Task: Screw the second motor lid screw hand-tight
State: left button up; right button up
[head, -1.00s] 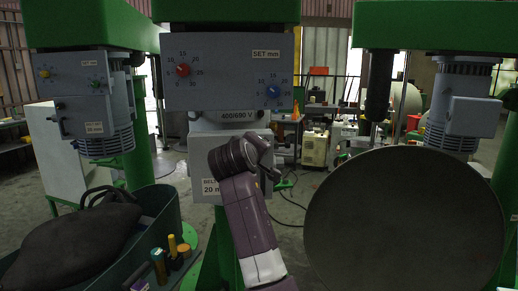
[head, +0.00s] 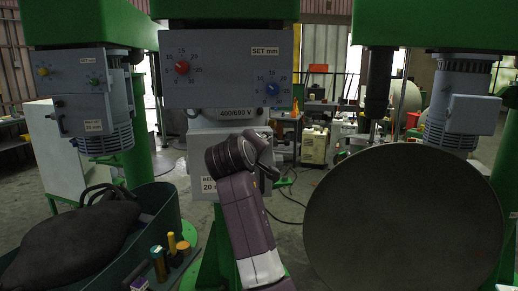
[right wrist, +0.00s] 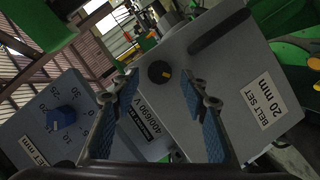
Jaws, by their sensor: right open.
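A grey motor terminal box (head: 205,143) hangs under the central control panel in the head view. Its lid (right wrist: 225,80), with a "BELT SET 20 mm" label, fills much of the right wrist view. I cannot clearly make out a lid screw. My left gripper is not in view.
The control panel (head: 228,68) with red and blue knobs overhangs the box. A large round dark disc (head: 404,220) stands at right, below a spindle (head: 378,85). A bin with a dark bag (head: 75,245) is at lower left, with small bottles (head: 171,243) beside the bag.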

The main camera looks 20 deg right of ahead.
jog(key=v, duration=0.6)
jog(key=shift+s, duration=0.2)
jog(key=shift+w, duration=0.1)
